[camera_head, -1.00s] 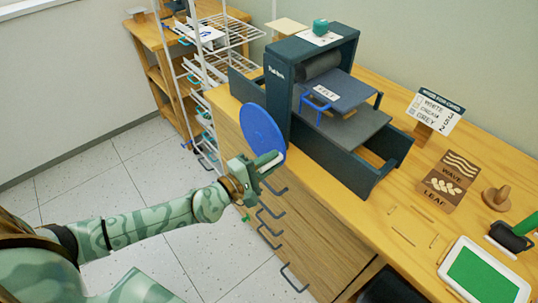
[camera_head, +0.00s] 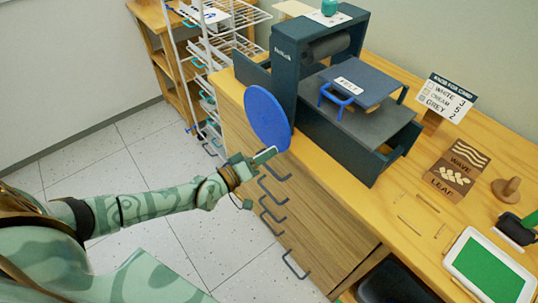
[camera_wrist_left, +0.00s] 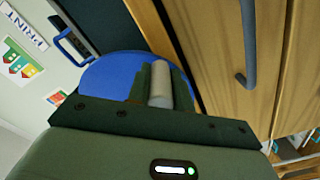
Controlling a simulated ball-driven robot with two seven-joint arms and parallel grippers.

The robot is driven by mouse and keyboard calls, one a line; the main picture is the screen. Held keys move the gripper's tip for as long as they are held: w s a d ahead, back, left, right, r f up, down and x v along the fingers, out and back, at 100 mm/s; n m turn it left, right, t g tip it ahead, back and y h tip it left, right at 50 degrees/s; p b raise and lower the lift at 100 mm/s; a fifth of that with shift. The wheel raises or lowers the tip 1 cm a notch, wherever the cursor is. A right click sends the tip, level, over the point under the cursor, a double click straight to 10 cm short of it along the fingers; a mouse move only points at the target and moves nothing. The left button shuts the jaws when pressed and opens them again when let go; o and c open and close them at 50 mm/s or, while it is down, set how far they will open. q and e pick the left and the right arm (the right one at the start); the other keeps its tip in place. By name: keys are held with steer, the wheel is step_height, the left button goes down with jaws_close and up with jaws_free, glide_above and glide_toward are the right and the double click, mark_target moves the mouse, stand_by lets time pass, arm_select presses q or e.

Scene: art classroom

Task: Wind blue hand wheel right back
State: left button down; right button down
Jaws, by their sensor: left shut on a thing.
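The blue hand wheel (camera_head: 268,117) is a flat disc on the left side of the dark printing press (camera_head: 286,75). My left gripper (camera_head: 263,156) is at the wheel's lower edge, shut on its pale handle. In the left wrist view the pale cylindrical handle (camera_wrist_left: 160,85) stands between the fingers, with the wheel (camera_wrist_left: 105,76) behind it. The grey press bed (camera_head: 385,122) carries a dark plate labelled FELT with a blue handle (camera_head: 324,95), on the near right side of the roller (camera_head: 326,46). My right gripper is out of view.
Drawer handles (camera_head: 292,265) stick out from the wooden cabinet below the wheel. A white wire rack (camera_head: 205,75) stands to the left. On the worktop are a sign (camera_head: 450,96), the WAVE and LEAF blocks (camera_head: 460,170) and a green tray (camera_head: 490,268). The floor left of the cabinet is clear.

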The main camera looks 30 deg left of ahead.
arm_select(q)
steer(key=shift+w+a+f+m+b, duration=0.2)
steer(key=shift+a+f+m, duration=0.05)
steer(key=shift+a+m, duration=0.25)
steer(key=shift+w+a+f+m+b, duration=0.15)
steer(key=shift+w+a+f+m, duration=0.1)
steer(key=shift+a+m, duration=0.2)
steer(key=shift+a, duration=0.1)
steer(key=c, duration=1.3)
jaws_free()
steer(key=shift+o, duration=0.2)
steer(key=shift+s, duration=0.1)
steer(key=p+v, duration=0.3)
steer(key=v, duration=1.3)
steer(key=shift+s, duration=0.1)
